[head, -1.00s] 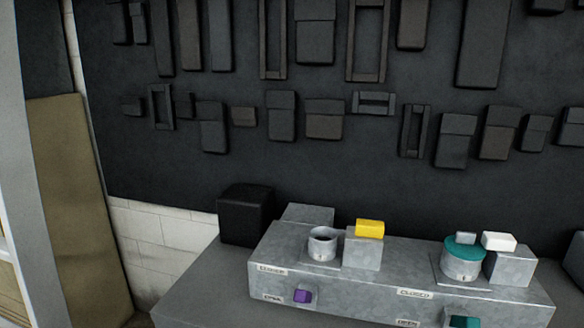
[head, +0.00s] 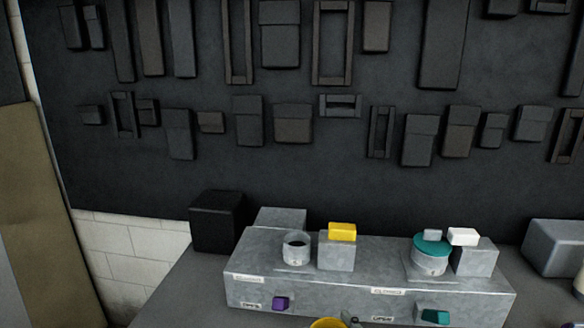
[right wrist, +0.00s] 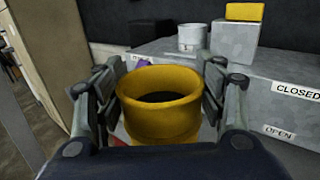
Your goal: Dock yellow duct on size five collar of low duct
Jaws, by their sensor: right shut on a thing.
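The yellow duct (right wrist: 158,118) is a short, open-topped ring that stands roughly upright in my right gripper (right wrist: 161,78). The fingers are shut on its two sides. Its rim (head: 327,323) just shows at the bottom of the head view. The low duct (head: 255,288) is a long grey metal box on the bench. An open round collar (head: 296,254) stands on its top left, ahead of the yellow duct in the right wrist view (right wrist: 192,39). A second collar (head: 429,263) at the right has a teal cap (head: 431,246). Collar numbers are too small to read. My left gripper is out of view.
A yellow block (head: 342,231) sits on a grey block (head: 337,257) right beside the open collar. A white block (head: 463,237) is near the capped collar. Purple (head: 281,303) and teal (head: 435,316) tabs stick out in front. A black box (head: 218,222) stands behind left.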

